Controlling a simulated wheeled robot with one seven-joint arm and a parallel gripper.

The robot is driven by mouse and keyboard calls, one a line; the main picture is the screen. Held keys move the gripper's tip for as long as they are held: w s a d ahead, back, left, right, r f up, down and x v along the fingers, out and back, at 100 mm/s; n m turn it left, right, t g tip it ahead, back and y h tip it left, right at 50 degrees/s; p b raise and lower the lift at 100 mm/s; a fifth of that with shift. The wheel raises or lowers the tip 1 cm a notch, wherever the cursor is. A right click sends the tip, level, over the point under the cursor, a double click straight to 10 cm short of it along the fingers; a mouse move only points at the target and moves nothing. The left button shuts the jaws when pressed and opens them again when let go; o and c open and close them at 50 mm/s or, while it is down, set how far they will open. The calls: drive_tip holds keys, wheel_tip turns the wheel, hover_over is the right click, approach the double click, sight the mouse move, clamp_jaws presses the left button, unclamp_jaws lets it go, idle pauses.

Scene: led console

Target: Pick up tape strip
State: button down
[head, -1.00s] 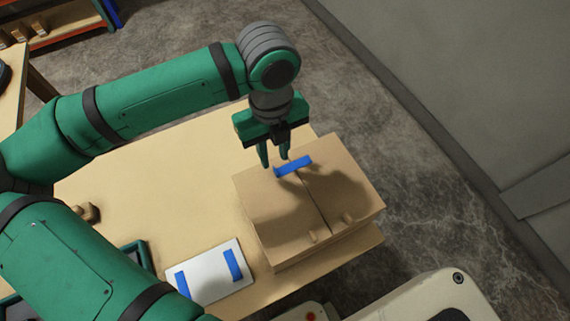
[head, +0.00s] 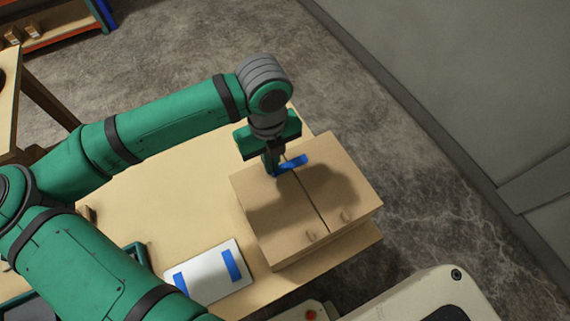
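A blue tape strip (head: 293,163) is at the top of the cardboard box (head: 350,190), across the seam near its far edge. My gripper (head: 272,168) points down at the left end of this strip, and its fingers overlap that end in the picture. The fingers look close together, but I cannot tell whether they grip the strip. Two more blue strips lie on a white sheet (head: 208,273) on the table: one on the right (head: 232,265) and one on the left (head: 181,283), partly hidden by my arm.
The box stands on the right end of a wooden table (head: 165,190). A dark green tray (head: 133,250) is partly hidden behind my arm. A white machine body (head: 410,300) is at the bottom right. The table left of the box is clear.

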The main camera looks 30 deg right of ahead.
idle(0.4)
drive_tip(key=shift+r, duration=0.6)
wheel_tip(320, 180, up, 2)
drive_tip(key=shift+s+a+r, duration=0.1)
drive_tip(key=shift+a+r, duration=0.05)
drive_tip(key=shift+r, duration=0.05)
drive_tip(key=s+a+r, duration=0.9)
drive_tip(key=s+r, duration=0.1)
drive_tip(key=r, duration=0.3)
drive_tip(key=shift+a+r, duration=0.2)
drive_tip(key=shift+a, duration=0.15)
drive_tip(key=shift+w, duration=0.1)
